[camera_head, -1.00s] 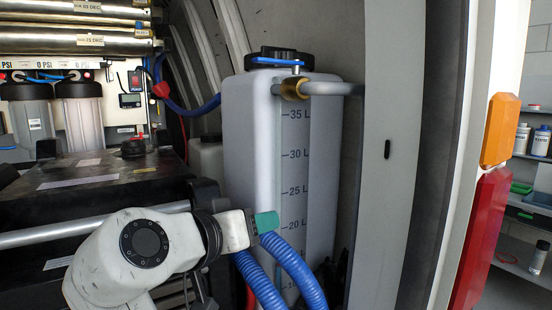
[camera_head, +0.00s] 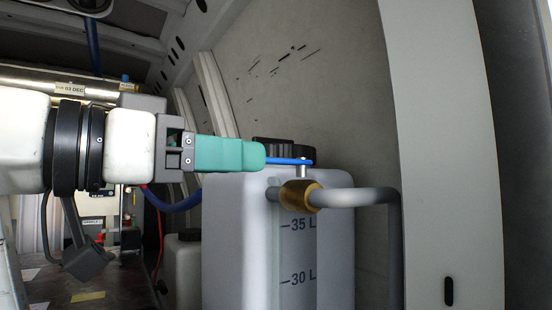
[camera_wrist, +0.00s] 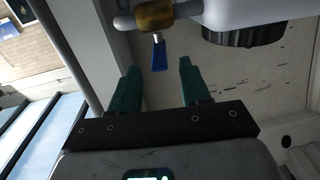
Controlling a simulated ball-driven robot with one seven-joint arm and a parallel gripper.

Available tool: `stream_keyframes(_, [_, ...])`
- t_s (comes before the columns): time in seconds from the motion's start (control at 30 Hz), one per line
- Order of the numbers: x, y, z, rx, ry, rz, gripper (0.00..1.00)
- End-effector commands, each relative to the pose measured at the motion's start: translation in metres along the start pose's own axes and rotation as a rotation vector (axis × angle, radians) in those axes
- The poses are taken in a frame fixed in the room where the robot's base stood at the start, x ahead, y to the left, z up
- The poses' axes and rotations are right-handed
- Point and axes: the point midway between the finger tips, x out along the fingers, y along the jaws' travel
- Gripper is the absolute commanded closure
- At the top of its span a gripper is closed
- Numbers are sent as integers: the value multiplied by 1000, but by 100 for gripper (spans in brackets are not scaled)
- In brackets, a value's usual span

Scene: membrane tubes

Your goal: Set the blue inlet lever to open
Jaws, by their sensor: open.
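The blue inlet lever (camera_head: 288,161) sits on a short metal stem above the brass valve (camera_head: 300,195), at the top of the white tank (camera_head: 235,235). In the head view it reaches left from the stem towards my gripper (camera_head: 263,157). In the wrist view the lever (camera_wrist: 160,57) points away from the brass valve (camera_wrist: 155,15), crosswise to the pipe, towards the gap between my teal fingers. My gripper (camera_wrist: 157,72) is open, one finger on each side of the lever's end. I cannot tell whether either finger touches it.
The tank's black cap (camera_head: 285,152) is close behind the lever. A grey pipe (camera_head: 360,196) runs right from the valve and bends down by the wall panel (camera_head: 445,150). Another white container (camera_head: 183,265) stands at the lower left.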

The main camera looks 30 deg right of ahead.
Motion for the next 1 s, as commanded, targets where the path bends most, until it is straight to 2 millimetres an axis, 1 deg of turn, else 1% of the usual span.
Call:
stream_keyframes(0.03, [10,0,0,0,0,2,53])
stream_keyframes(0.2, [40,0,0,-1,0,1,53])
stream_keyframes(0.3, [54,0,0,-2,1,2,53])
stream_keyframes(0.4, [63,0,0,-2,0,0,53])
stream_keyframes(0.53, [69,0,0,-1,1,-1,53])
stream_keyframes(0.8, [70,0,0,-1,1,-1,53])
stream_keyframes(0.87, [70,0,0,-1,1,-1,58])
stream_keyframes(1.0, [70,0,0,-1,1,-1,71])
